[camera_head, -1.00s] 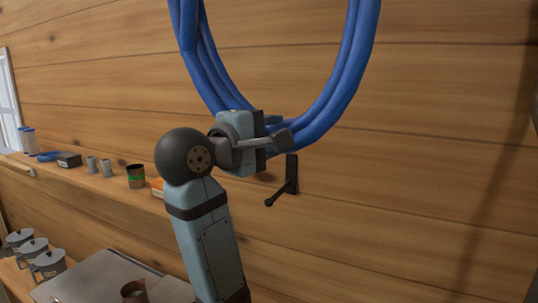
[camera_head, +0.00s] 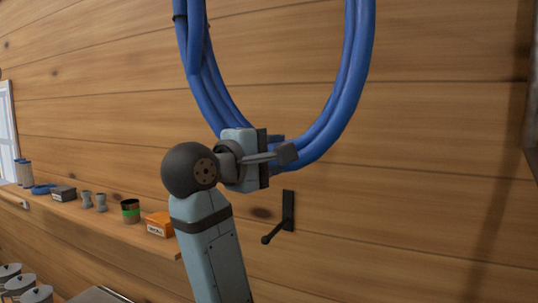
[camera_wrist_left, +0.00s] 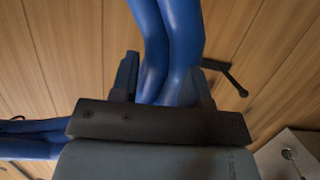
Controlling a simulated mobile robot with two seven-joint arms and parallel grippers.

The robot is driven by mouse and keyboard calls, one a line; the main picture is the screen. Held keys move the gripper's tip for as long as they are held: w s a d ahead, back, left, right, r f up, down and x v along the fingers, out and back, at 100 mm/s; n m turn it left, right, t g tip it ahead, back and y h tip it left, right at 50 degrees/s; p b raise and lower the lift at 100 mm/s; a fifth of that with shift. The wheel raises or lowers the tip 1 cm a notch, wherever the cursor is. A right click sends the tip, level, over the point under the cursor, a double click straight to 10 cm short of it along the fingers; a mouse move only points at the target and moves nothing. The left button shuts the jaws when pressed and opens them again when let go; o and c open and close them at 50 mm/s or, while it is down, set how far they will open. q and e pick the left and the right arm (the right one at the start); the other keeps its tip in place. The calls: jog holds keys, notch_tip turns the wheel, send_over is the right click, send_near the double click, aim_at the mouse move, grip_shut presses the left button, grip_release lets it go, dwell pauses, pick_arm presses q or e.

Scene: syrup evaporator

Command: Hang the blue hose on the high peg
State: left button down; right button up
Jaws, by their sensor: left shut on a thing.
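The blue hose (camera_head: 344,108) is a coiled loop in the upper middle of the head view. Its top runs out of the frame. My left gripper (camera_head: 276,150) is shut on the bottom of the coil and holds it up in front of the plank wall. In the left wrist view the hose (camera_wrist_left: 170,45) passes between the fingers (camera_wrist_left: 165,80). A black peg (camera_head: 278,226) on a wall plate shows below and slightly right of the gripper. A peg also shows in the left wrist view (camera_wrist_left: 228,75). No other peg shows in the head view. My right gripper is not in view.
A wall shelf (camera_head: 100,220) at the left holds cups, an orange box (camera_head: 160,224), a dark box (camera_head: 63,194) and a small blue coil (camera_head: 42,188). Lidded pots (camera_head: 36,294) stand below it. The wall right of the hose is bare.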

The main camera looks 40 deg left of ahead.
pick_arm(q)
jog(key=shift+w+a, duration=0.2)
jog(key=shift+w, duration=0.8)
jog(key=shift+w+a, duration=0.2)
jog(key=shift+w, duration=0.8)
jog(key=w+a, duration=0.2)
jog(key=w, duration=1.2)
jog(key=shift+w+a, duration=0.25)
jog(key=shift+w, duration=0.05)
jog(key=shift+f, duration=0.15)
jog(key=f, duration=0.1)
jog(key=w+f, duration=0.1)
jog(key=shift+w+a+f, duration=0.1)
jog(key=shift+f, duration=0.2)
dwell(0.4)
dwell(0.3)
